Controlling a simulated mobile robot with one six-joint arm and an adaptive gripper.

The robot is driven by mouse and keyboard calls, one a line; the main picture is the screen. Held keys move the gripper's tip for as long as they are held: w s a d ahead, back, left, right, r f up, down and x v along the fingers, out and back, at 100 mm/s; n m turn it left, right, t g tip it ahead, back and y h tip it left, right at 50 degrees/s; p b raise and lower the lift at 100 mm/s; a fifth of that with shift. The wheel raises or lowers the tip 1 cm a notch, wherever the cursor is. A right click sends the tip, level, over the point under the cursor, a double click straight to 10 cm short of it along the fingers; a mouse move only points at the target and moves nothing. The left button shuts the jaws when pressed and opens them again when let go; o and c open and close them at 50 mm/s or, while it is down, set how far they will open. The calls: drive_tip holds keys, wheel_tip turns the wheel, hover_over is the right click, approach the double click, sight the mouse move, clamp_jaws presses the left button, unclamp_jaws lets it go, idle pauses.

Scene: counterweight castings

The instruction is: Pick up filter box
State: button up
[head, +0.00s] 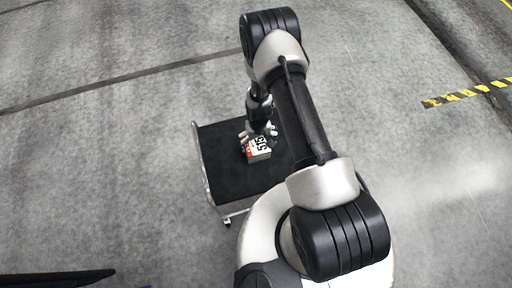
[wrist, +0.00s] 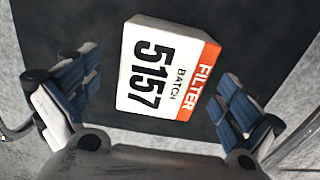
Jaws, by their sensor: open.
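The filter box (wrist: 160,72) is white with an orange band reading FILTER and a label reading BATCH 5157. It lies on the black top of a low cart (head: 218,168). In the head view the box (head: 259,150) sits right below my gripper (head: 259,133), which hides part of it. In the wrist view my gripper (wrist: 152,100) is open. One finger pad is to the left of the box and the other is to its right, with gaps on both sides. The box appears to rest on the cart and is not gripped.
The cart has a metal rail (head: 202,165) along its left side and a caster at its front corner. Grey concrete floor (head: 110,150) around it is mostly clear. Yellow and black tape (head: 465,93) marks the floor at right. A dark object (head: 55,279) shows at bottom left.

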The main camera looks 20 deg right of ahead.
drive_tip(key=f, duration=0.2)
drive_tip(key=f+b, duration=0.1)
drive_tip(key=f, duration=0.1)
drive_tip(key=w+f+b, duration=0.1)
drive_tip(key=f, duration=0.2)
drive_tip(key=shift+a, duration=0.3)
drive_tip(key=c, duration=1.2)
